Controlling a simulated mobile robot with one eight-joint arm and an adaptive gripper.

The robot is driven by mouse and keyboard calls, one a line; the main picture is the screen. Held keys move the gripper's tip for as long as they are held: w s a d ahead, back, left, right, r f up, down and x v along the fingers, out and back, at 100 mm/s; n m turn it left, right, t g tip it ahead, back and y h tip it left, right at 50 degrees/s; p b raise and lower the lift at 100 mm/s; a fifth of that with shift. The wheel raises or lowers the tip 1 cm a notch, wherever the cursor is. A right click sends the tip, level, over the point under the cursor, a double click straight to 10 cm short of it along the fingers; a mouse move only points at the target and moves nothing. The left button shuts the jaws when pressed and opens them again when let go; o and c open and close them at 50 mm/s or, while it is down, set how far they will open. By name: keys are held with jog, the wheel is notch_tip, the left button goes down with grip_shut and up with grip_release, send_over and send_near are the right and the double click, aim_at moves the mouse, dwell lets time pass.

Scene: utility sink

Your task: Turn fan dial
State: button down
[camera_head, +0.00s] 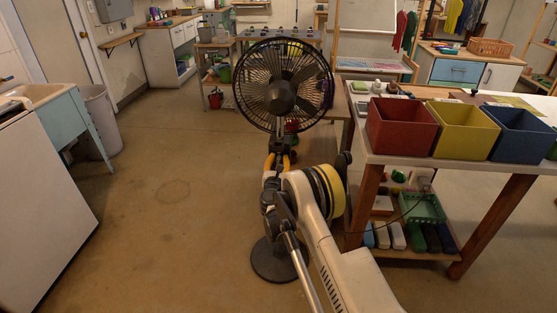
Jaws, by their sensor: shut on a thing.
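A black standing fan (283,88) faces me in the middle of the view, with its round cage upright on a pole and a dark round base (272,263) on the floor. My gripper (280,155), with orange-yellow fingers, is at the fan's pole just below the cage. It is shut on the fan's control part there, which looks to be the dial. The dial itself is hidden behind my fingers and arm, so its setting cannot be told. My white arm reaches in from the bottom right and covers part of the pole.
A table (445,161) at the right holds a red bin (400,127), a yellow bin (463,130) and a blue bin (522,134). Its lower shelf holds a green basket (422,208). A sink (38,93) and grey trash bin (100,120) stand left. The floor left of the fan is clear.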

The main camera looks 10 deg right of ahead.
jog(key=m, duration=0.4)
jog(key=shift+s+d+f+m, duration=0.1)
jog(key=shift+d+m, duration=0.15)
jog(key=shift+m, duration=0.15)
jog(key=shift+d+f+m, duration=0.15)
jog(key=shift+m, duration=1.95)
jog(key=c, duration=1.4)
grip_release()
jog(key=shift+s, duration=0.1)
jog(key=v, duration=0.7)
jog(key=shift+s, duration=0.2)
